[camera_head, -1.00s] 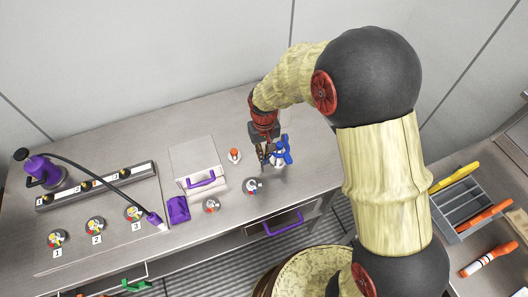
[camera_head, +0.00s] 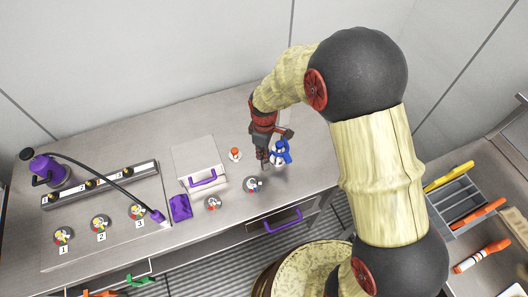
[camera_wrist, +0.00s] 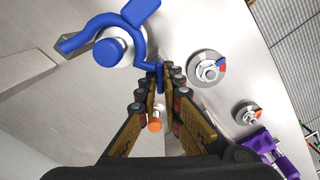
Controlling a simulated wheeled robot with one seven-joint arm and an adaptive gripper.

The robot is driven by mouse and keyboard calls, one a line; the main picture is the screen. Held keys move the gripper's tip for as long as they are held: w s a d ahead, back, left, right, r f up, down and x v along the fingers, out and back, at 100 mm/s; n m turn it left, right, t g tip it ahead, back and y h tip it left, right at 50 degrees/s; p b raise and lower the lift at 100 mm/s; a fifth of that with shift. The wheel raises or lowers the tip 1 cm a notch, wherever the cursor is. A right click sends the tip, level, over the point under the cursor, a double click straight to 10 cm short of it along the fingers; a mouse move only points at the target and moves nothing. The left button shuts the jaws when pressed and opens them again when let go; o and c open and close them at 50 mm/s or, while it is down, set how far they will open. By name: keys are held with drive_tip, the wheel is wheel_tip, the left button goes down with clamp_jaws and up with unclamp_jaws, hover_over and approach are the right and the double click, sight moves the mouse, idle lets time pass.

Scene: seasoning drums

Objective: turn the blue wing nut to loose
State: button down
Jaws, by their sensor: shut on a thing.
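The blue wing nut (camera_head: 282,153) sits on top of a pale upright post at the right part of the bench. In the wrist view the wing nut (camera_wrist: 110,52) shows large at the upper left, with bent blue wings around a round blue centre. My gripper (camera_head: 264,164) is beside it, on its left in the head view. In the wrist view my gripper (camera_wrist: 161,78) has its fingertips closed on the end of one blue wing, which stands between them. The contact itself is small and partly hidden by the fingers.
Left of my gripper stand an orange-topped fitting (camera_head: 235,154) and a pale box with a purple handle (camera_head: 203,178). Round metal fittings (camera_head: 252,184) (camera_head: 213,203) sit near the front edge. A drawer with a purple handle (camera_head: 283,221) is below. Numbered fittings (camera_head: 101,223) stand further left.

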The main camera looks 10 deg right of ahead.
drive_tip(key=n, duration=0.4)
drive_tip(key=shift+p, duration=0.35)
drive_tip(key=shift+w+n, duration=0.1)
drive_tip(key=shift+n, duration=1.7)
drive_tip(key=c, duration=2)
unclamp_jaws()
drive_tip(key=shift+o, duration=0.2)
drive_tip(key=shift+r, duration=0.1)
wheel_tip(320, 180, up, 12)
